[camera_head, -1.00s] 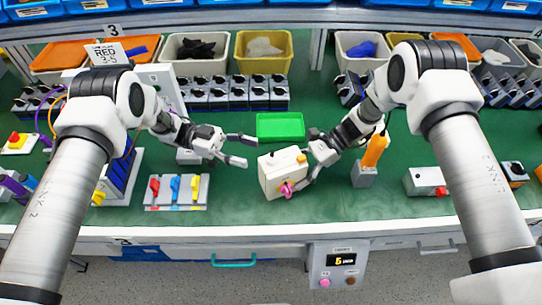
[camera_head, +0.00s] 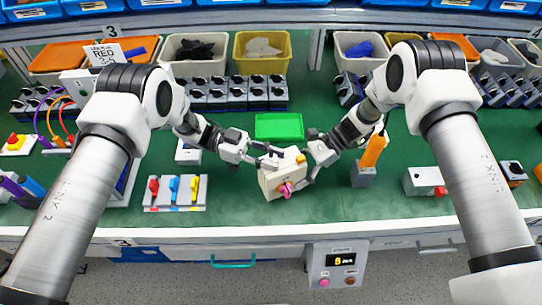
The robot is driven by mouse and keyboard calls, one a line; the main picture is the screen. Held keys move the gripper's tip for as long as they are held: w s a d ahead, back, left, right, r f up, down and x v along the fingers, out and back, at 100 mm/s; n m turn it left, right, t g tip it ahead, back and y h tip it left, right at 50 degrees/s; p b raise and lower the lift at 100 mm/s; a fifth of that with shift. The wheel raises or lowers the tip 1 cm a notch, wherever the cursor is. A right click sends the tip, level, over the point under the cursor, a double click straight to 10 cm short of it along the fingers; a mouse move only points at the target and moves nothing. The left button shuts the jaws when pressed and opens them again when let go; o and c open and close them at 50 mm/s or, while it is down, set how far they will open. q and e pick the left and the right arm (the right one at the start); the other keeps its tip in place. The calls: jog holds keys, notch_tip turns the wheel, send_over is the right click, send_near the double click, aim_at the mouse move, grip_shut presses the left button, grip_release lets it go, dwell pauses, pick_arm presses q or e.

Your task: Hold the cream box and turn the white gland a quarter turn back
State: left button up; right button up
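The cream box (camera_head: 270,183) stands on the green bench mat near the front edge, slightly turned. It has a pink knob (camera_head: 286,189) on its front and a small orange-yellow part (camera_head: 301,158) on top. My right gripper (camera_head: 309,158) is at the box's right side, its fingers around that end and apparently closed on it. My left gripper (camera_head: 275,156) reaches in from the left, with its fingertips at the upper left of the box. I cannot make out the white gland; the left fingers may cover it. Whether those fingers are closed on anything is too small to tell.
A green tray (camera_head: 279,126) lies just behind the box. A panel with red, blue and yellow levers (camera_head: 175,192) is to the left. An orange-handled item (camera_head: 373,151) stands close on the right, beside my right arm. Rows of switches and bins fill the back.

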pick_arm(q)
grip_shut()
jog(key=n+t+h, duration=0.1)
jog(key=n+t, duration=0.2)
jog(key=t, duration=0.1)
jog(key=shift+t, duration=0.4)
jog(key=o, duration=1)
grip_release()
jog(key=a, duration=0.4)
jog(key=w+a, duration=0.1)
jog(key=a, duration=0.7)
jog(key=shift+w, duration=0.3)
